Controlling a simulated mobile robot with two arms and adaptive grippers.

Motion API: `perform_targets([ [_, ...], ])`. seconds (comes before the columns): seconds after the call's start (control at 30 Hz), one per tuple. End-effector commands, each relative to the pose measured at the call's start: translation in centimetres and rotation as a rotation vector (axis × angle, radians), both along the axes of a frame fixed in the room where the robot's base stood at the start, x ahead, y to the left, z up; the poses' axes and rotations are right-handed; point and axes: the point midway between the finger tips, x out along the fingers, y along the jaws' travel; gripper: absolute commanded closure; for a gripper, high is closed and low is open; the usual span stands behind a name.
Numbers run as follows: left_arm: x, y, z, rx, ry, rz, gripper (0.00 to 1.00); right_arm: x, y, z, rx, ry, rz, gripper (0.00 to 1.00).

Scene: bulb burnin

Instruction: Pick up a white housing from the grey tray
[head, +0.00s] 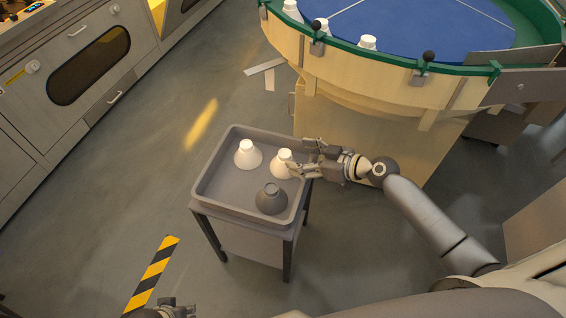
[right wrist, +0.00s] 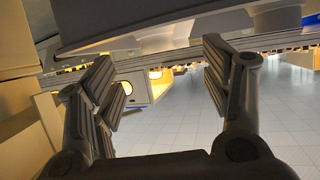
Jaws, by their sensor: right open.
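The grey tray (head: 213,184) sits on a small stand and holds two white housings and one dark grey housing. One white housing (head: 247,155) stands toward the tray's back left. The other white housing (head: 282,167) stands at the back right, partly covered by a finger of my right gripper (head: 299,156). That gripper is open, its fingers pointing left at this housing; I cannot tell whether they touch it. The right wrist view shows the spread fingers (right wrist: 165,95) with nothing clearly held. My left gripper (head: 178,308) shows only partly at the bottom edge; its jaws are unclear.
The dark grey housing (head: 271,199) stands at the tray's front right. A round blue-topped table (head: 420,28) with a green rim and several white pieces is behind. Grey cabinets (head: 75,85) line the left. A striped floor marking (head: 152,273) lies front left; floor between is free.

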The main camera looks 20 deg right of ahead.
Motion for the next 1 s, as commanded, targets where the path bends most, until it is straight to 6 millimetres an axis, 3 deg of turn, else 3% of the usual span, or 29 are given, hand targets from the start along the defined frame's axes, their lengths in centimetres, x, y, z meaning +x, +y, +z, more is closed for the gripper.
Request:
perform_targets([
  [0.5,-0.1,0.0,-0.5,0.001,0.005,-0.001,0.6,4.4,3.5,-2.1,0.0,0.0,-0.002,0.29],
  [0.83,0.3,-0.1,0.1,-0.002,-0.008,-0.001,0.6,4.8,3.9,-2.5,-0.001,0.002,-0.001,0.29],
  [1.0,0.2,-0.1,0.1,-0.002,-0.006,-0.001,0.6,4.8,3.9,-2.5,-0.001,0.002,-0.001,0.51],
])
